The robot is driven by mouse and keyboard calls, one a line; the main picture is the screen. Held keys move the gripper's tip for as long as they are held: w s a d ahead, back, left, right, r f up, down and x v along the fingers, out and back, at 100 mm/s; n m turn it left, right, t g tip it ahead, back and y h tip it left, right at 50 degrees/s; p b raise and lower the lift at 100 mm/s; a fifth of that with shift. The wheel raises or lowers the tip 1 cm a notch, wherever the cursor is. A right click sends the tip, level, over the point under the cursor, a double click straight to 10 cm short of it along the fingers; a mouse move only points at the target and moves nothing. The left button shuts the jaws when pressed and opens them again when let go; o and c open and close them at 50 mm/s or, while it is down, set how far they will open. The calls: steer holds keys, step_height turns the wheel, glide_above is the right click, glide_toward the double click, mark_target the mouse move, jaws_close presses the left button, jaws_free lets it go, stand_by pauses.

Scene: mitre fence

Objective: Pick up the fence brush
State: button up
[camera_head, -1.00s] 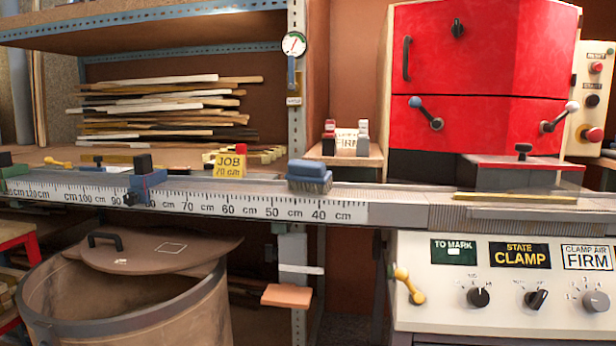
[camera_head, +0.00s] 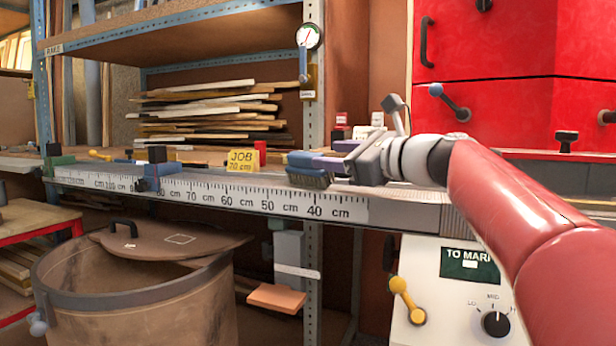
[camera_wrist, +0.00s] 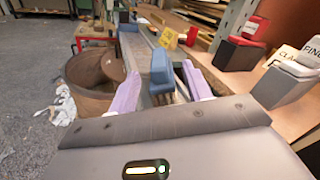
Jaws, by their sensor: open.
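The fence brush (camera_head: 306,178), a blue block with dark bristles below, sits on the fence rail (camera_head: 235,199) near the 40–50 cm marks. My gripper (camera_head: 325,161) is low over the rail, just right of the brush, its purple fingers reaching toward it and partly covering it. In the wrist view the brush (camera_wrist: 162,70) shows between the two spread fingertips of my gripper (camera_wrist: 161,75), with a gap visible on each side. The jaws are open and hold nothing. I cannot tell how far the fingertips reach along the brush.
A yellow JOB sign (camera_head: 242,160) and a blue stop (camera_head: 153,172) stand along the fence to the left. Small bins (camera_wrist: 238,50) are close to the gripper's right in the wrist view. A round drum (camera_head: 130,290) stands below the fence.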

mark_target(289, 154)
steer(key=shift+w+a+r, duration=0.1)
steer(key=shift+w+r, duration=0.2)
steer(key=shift+w, duration=0.05)
steer(key=x, duration=0.5)
steer(key=f+x, duration=0.1)
steer(key=x, duration=0.1)
steer(key=shift+s+a+p, duration=0.1)
steer(key=shift+a+p, duration=0.15)
steer(key=shift+p, duration=0.15)
jaws_close()
